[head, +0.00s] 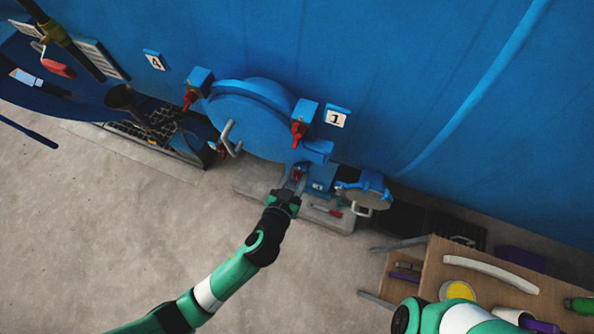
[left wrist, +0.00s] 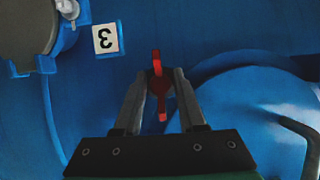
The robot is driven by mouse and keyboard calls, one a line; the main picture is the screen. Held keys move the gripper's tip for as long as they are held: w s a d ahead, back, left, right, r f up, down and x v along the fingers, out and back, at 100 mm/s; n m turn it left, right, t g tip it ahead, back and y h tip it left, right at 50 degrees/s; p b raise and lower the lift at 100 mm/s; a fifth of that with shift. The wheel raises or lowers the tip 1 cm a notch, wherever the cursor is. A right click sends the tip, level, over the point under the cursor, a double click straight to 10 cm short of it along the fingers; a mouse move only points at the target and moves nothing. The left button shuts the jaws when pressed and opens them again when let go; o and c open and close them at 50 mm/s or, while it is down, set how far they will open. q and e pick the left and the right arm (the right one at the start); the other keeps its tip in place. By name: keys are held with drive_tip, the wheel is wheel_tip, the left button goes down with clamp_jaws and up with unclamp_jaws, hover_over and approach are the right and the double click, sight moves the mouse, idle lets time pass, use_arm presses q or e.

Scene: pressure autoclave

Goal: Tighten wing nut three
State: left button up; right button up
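Wing nut three (left wrist: 157,84) is red and sits on the blue autoclave, near a white label marked 3 (left wrist: 107,38) that appears upside down in the left wrist view. In the head view the red nut (head: 299,174) is at the lower edge of the round blue door (head: 255,117). My left gripper (left wrist: 164,72) is open, with its two fingers on either side of the nut. I cannot tell whether either finger touches it. It also shows in the head view (head: 296,180). My right gripper is not in view; only my right arm shows, at the lower right.
Other red wing nuts (head: 298,131) ring the door, with labels 1 (head: 336,118) and 4 (head: 155,60) nearby. A door handle (head: 231,139) sticks out. A small round hatch (head: 364,195) is right of my left gripper. A wooden table (head: 431,265) stands lower right.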

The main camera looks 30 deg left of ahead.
use_arm(q)
drive_tip(key=p+v, duration=0.1)
drive_tip(key=v, duration=1)
drive_tip(key=shift+s, duration=0.25)
drive_tip(key=shift+r, duration=0.2)
